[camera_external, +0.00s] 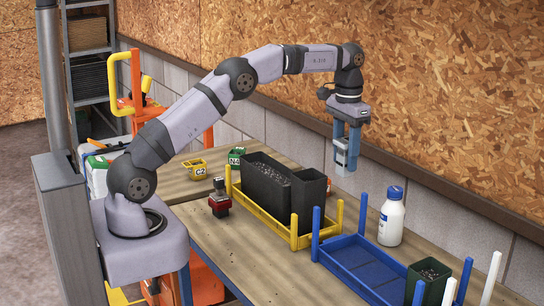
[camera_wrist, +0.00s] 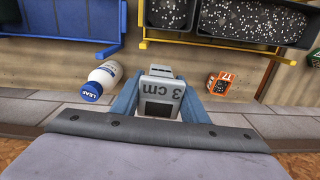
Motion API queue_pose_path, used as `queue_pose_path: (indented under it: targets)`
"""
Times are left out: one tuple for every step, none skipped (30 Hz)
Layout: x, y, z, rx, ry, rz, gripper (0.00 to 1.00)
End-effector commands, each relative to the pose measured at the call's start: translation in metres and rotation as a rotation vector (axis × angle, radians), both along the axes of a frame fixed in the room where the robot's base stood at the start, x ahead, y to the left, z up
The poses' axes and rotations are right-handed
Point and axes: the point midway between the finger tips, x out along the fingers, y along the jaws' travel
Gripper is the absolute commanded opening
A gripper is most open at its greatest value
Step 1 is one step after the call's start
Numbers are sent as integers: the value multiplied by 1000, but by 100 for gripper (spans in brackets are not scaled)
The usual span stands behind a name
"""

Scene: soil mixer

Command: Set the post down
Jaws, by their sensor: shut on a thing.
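My gripper (camera_external: 346,162) has two blue fingers and is shut on a light grey post (camera_external: 341,154). In the external view the post is held in the air above the back of the bench, near the wall. It is behind and to the right of the black planters (camera_external: 266,187). Part of the post is hidden by the fingers.
A yellow rack (camera_external: 262,214) holds the planters, and a blue rack (camera_external: 352,268) stands right of it. A white bottle (camera_external: 391,222) stands behind the blue rack. The bench front is mostly clear.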

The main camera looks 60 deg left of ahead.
Motion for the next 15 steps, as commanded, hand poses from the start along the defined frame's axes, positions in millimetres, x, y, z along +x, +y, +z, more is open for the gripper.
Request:
queue_pose_path:
  targets:
    - [7, 8, -6, 0, 3, 13, 17]
    - [11, 11, -10, 0, 3, 20, 17]
    - [15, 17, -16, 0, 3, 29, 17]
    - [18, 20, -19, 0, 1, 34, 17]
    - [20, 23, -23, 0, 2, 39, 17]
    - [23, 27, -28, 1, 2, 46, 17]
    - [25, 30, -31, 1, 1, 50, 17]
    - [26, 32, -34, 1, 0, 55, 17]
    - [28, 35, -37, 1, 0, 60, 17]
    - [29, 37, -40, 1, -1, 62, 17]
    - [30, 39, -42, 1, -1, 65, 17]
    - [31, 40, -44, 1, -1, 67, 17]
    - [31, 41, -45, 1, -1, 69, 17]
    - [32, 42, -46, 1, -2, 70, 17]
    - [32, 43, -47, 1, -2, 71, 17]
